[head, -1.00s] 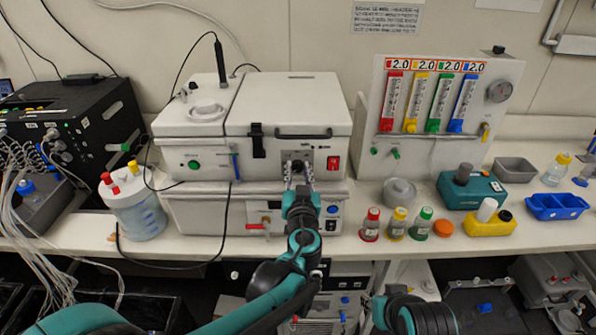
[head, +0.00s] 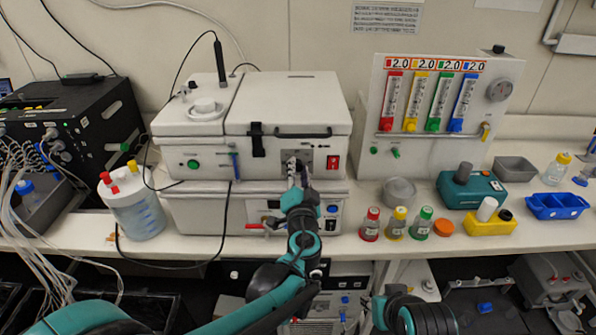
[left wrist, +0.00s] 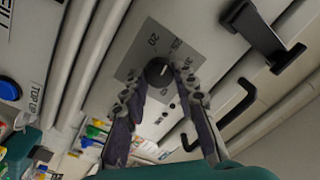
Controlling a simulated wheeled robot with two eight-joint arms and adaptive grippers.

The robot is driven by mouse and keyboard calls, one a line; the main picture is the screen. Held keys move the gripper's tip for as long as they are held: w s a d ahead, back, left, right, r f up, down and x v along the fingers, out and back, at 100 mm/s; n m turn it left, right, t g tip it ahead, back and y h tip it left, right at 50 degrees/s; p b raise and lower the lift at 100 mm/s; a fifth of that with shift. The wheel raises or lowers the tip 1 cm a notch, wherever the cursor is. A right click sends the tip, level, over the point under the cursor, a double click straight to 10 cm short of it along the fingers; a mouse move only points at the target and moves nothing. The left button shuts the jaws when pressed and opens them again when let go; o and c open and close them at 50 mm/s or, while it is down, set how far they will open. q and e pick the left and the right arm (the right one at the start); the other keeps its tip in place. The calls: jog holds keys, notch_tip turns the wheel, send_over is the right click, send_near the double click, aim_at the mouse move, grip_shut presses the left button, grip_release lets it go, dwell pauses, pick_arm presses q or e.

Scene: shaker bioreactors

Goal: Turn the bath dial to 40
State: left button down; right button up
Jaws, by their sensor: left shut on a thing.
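The bath (head: 240,160) is a white box with a hinged lid, on the bench in the head view. Its dial (left wrist: 158,72) is a dark round knob on a grey scale plate (head: 305,155) on the front. In the left wrist view the plate carries printed numbers, 20 among them, and the knob has a small white mark. My left gripper (head: 298,178) is at the plate, its fingertips on both sides of the knob, shut on it. In the head view the fingers hide most of the knob. No fingers of my right gripper show.
A red switch (head: 333,163) sits just right of the dial plate. Red, yellow and green-capped bottles (head: 396,224) stand on the bench to the right. A second white unit is under the bath.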

pick_arm(q)
jog(key=m, duration=0.7)
jog(key=shift+f+m, duration=0.1)
jog(key=shift+m, duration=0.2)
jog(key=m, duration=0.4)
jog(key=shift+h, duration=0.3)
jog(key=m, duration=0.3)
jog(key=shift+f+m, duration=0.1)
jog(key=shift+m, duration=0.3)
jog(key=m, duration=0.3)
jog(key=shift+a+m+h, duration=0.1)
jog(key=shift+m+h, duration=0.2)
jog(key=m, duration=1)
jog(key=shift+a+p, duration=0.15)
jog(key=shift+p, duration=0.15)
jog(key=shift+m, duration=0.3)
jog(key=shift+f, duration=0.1)
jog(key=c, duration=1.2)
grip_release()
